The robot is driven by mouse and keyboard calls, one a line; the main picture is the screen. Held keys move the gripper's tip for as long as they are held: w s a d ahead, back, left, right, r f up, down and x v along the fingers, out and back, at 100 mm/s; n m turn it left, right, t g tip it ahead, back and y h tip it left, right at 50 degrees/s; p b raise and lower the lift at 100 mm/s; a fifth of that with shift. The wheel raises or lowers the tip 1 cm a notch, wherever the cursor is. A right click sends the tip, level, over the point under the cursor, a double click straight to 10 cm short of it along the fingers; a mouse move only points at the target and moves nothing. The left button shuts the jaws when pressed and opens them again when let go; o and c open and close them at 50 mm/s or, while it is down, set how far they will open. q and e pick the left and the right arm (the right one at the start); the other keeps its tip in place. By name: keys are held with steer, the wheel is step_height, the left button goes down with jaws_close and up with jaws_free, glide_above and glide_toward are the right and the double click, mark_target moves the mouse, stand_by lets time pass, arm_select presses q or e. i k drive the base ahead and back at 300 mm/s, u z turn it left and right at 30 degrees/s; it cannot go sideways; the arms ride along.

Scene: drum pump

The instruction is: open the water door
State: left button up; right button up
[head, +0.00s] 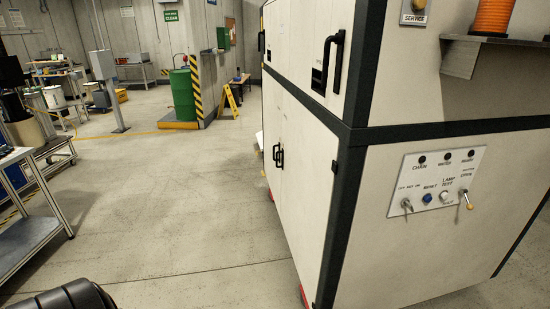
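A large white cabinet (420,240) with black edge trim fills the right half of the head view. Its left-facing side has tall lower doors (300,180), which look shut, with a pair of black handles (278,156) near the middle. An upper door has a black handle (333,62). I cannot read which door is the water door. The right face carries a control panel (437,180) with dark lamps, a blue button (427,198), a key-like switch (407,205) and a small lever (466,199). Neither gripper shows.
A grey metal cart (30,238) stands at left. A green drum (184,95) and a yellow floor sign (229,100) stand farther back. A shelf (475,50) with an orange spool (493,17) juts from the cabinet. The floor (170,200) left of the cabinet is clear.

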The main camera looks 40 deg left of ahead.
mark_target(309, 148)
steer(key=u, duration=0.85)
steer(key=i, duration=0.8)
steer(key=u, duration=1.1)
steer(key=i, duration=2)
steer(key=z, duration=1.4)
steer(key=i, duration=0.65)
steer(key=z, duration=0.7)
